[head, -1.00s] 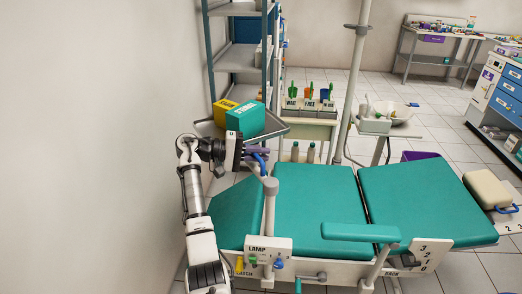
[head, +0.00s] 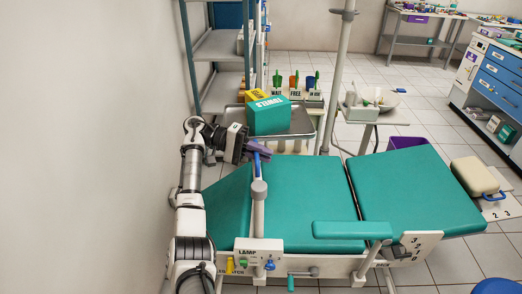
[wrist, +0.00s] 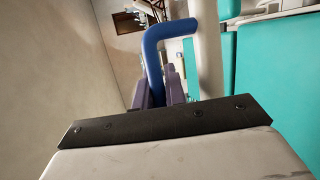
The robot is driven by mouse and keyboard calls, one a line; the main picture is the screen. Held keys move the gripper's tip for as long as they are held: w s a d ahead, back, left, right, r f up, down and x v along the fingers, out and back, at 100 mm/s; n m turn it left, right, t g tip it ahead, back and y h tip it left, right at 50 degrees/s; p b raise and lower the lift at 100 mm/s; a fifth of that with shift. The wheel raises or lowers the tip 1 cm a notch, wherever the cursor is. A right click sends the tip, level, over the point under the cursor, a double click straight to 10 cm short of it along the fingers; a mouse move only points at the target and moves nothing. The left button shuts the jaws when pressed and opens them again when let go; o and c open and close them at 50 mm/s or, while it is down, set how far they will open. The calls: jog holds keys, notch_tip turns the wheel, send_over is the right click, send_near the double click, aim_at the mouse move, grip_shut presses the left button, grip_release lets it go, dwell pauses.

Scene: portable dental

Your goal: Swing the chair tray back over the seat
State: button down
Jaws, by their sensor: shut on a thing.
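The chair tray (head: 309,122) is a grey metal tray behind the teal chair seat (head: 300,200), with a teal towels box and a yellow box on it. A light post (head: 258,215) rises at the near side of the seat, with a blue handle (head: 259,150) at its top. My gripper (head: 262,150) is shut on the blue handle. In the wrist view the handle (wrist: 152,60) bends down between my dark fingers, which partly hide it, beside the pale post (wrist: 207,60).
A shelf rack (head: 220,50) stands behind the tray, close to the left wall. A pole (head: 335,80) and a small side table with a basin (head: 380,98) stand right of the tray. An armrest (head: 352,230) crosses the near side of the chair.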

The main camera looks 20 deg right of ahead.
jog(key=shift+s+d+f+m+g+y+b, duration=0.1)
jog(key=shift+s+d+m+g+y+b, duration=0.2)
jog(key=shift+d+m+g+y, duration=0.35)
jog(key=shift+g, duration=0.35)
jog(key=c, duration=1.5)
grip_release()
jog(key=shift+s+d, duration=0.1)
jog(key=shift+o, duration=0.2)
